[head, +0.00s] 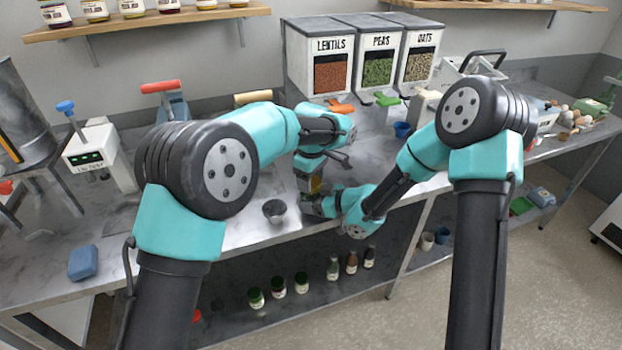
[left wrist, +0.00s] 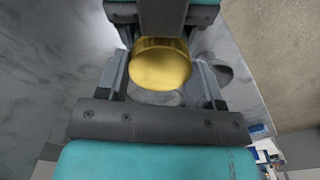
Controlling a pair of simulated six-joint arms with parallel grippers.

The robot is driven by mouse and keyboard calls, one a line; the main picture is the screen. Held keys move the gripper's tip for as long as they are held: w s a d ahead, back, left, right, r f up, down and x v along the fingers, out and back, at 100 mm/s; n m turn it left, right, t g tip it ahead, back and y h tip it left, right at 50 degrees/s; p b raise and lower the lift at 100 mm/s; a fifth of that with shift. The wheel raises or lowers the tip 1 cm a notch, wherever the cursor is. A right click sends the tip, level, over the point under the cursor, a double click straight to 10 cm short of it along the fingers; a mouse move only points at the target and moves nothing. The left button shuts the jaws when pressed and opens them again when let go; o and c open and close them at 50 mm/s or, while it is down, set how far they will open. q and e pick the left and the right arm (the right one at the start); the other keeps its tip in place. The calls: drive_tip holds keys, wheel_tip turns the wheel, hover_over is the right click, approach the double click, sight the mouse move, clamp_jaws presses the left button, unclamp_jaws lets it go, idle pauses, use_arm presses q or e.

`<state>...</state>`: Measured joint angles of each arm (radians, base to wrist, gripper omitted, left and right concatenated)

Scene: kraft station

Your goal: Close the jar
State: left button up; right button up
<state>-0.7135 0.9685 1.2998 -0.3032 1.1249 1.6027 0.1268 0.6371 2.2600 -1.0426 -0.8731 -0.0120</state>
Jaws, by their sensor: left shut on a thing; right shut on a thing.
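A round gold lid (left wrist: 160,66) shows in the left wrist view, between the two fingers of my left gripper (left wrist: 160,82). My left gripper (head: 309,184) is shut on it from above. In the head view the jar (head: 316,186) is mostly hidden, with only a small yellowish patch showing between the grippers. My right gripper (head: 318,204) comes in low from the right and is shut on the jar; it also shows at the top of the left wrist view (left wrist: 160,14). Whether the lid sits fully on the jar is hidden.
A small dark bowl (head: 274,208) stands left of the grippers near the table's front edge. Lentils, peas and oats dispensers (head: 362,60) stand behind. A blue block (head: 83,262) lies at the left. The lower shelf (head: 300,315) holds several bottles.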

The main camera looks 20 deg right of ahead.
idle(0.3)
use_arm(q)
drive_tip(key=o, duration=1)
drive_tip(key=shift+r, duration=0.1)
drive_tip(key=shift+r, duration=2.15)
drive_tip(key=shift+c, duration=0.3)
